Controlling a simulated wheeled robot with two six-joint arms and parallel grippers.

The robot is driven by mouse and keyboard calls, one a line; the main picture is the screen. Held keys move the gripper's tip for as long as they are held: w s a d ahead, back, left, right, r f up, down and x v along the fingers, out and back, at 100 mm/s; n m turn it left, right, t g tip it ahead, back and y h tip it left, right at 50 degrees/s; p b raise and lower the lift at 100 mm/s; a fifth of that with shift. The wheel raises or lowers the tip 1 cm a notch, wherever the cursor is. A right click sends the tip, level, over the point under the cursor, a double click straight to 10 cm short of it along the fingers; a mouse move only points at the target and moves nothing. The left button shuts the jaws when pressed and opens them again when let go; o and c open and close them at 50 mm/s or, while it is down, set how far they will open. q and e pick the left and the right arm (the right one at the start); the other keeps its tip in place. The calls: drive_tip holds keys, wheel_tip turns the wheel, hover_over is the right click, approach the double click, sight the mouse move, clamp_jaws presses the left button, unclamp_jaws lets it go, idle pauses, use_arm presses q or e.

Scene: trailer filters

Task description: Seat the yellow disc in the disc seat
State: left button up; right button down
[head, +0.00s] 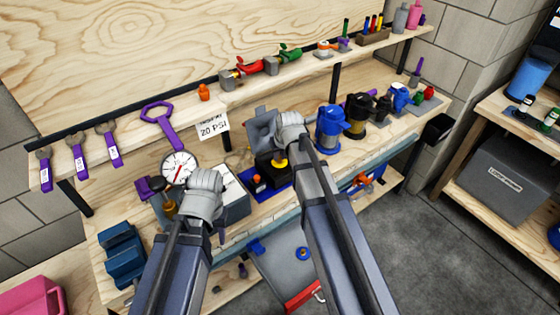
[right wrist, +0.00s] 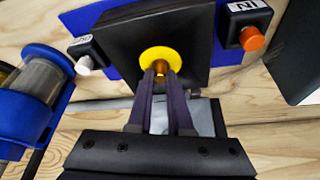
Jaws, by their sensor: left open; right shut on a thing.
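The yellow disc (right wrist: 160,58) is at the tips of my right gripper (right wrist: 161,72), which is shut on its narrow orange stem. It is in front of the flat black block (right wrist: 115,46); whether it touches the block is unclear. In the head view the yellow disc (head: 281,163) shows beside my right forearm, over the black block. No separate disc seat opening is visible; the disc and fingers cover the block's middle. My left gripper (head: 160,190) is near the gauge at the left of the bench, open, its fingertips hard to make out.
A blue plate (right wrist: 79,20) carries the block, flanked by a white button (right wrist: 84,63) and an orange button (right wrist: 252,38). A blue-capped clear filter (right wrist: 36,90) stands close at left. A round gauge (head: 180,168) is near my left gripper. Tools line the shelf above.

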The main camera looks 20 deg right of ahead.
drive_tip(key=shift+f, duration=0.15)
drive_tip(key=shift+f, duration=0.15)
drive_tip(key=c, duration=0.8)
unclamp_jaws()
drive_tip(key=shift+c, duration=0.2)
drive_tip(key=p+v, duration=1.1)
drive_tip(key=v, duration=0.2)
drive_tip(key=s+a+f+n+g, duration=0.1)
drive_tip(key=s+a+g, duration=0.1)
drive_tip(key=s+a, duration=0.4)
drive_tip(key=s+a+f+n+g+h, duration=0.1)
drive_tip(key=s+a+n+g, duration=0.1)
drive_tip(key=s+a, duration=0.5)
drive_tip(key=s+g, duration=0.1)
drive_tip(key=s, duration=0.4)
drive_tip(key=shift+s+a+h, duration=0.2)
drive_tip(key=shift+s+h, duration=0.1)
drive_tip(key=shift+s, duration=0.05)
